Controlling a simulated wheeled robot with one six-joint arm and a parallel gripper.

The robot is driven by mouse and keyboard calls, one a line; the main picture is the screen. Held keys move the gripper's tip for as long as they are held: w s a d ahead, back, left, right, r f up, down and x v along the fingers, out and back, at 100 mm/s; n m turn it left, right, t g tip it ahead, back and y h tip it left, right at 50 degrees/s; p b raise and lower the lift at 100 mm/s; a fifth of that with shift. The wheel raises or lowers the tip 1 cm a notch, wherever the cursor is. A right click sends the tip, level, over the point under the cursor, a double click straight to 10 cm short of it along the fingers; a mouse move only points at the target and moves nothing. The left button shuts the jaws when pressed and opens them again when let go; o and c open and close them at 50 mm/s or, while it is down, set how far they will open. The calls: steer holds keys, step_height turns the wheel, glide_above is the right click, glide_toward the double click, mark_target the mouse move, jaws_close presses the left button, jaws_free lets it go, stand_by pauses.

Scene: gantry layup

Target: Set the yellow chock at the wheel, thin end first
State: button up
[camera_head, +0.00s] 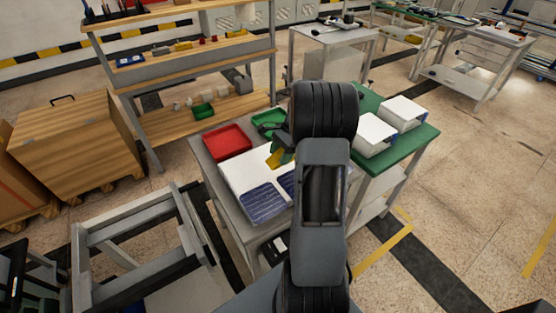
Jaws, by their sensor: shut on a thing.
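My gripper (281,143) shows only in part, as a dark shape left of my arm's thick black joint. It is shut on the yellow chock (274,158), held over the work table. Only a small piece of the chock shows, so which way its thin end points cannot be told. My arm hides the rest of the gripper and part of the table behind it. I cannot make out the wheel in this view.
A red tray (227,142) and a green tray (270,121) stand at the table's back. A white board (241,174) with dark blue panels lies in front.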

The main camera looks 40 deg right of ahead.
mark_target(278, 160)
steer(key=shift+w+d+f, duration=0.1)
steer(key=shift+w+f, duration=0.7)
steer(key=shift+f, duration=1.6)
steer(key=shift+f, duration=0.2)
steer(key=o, duration=1)
steer(key=shift+o, duration=0.2)
steer(key=shift+r, duration=0.15)
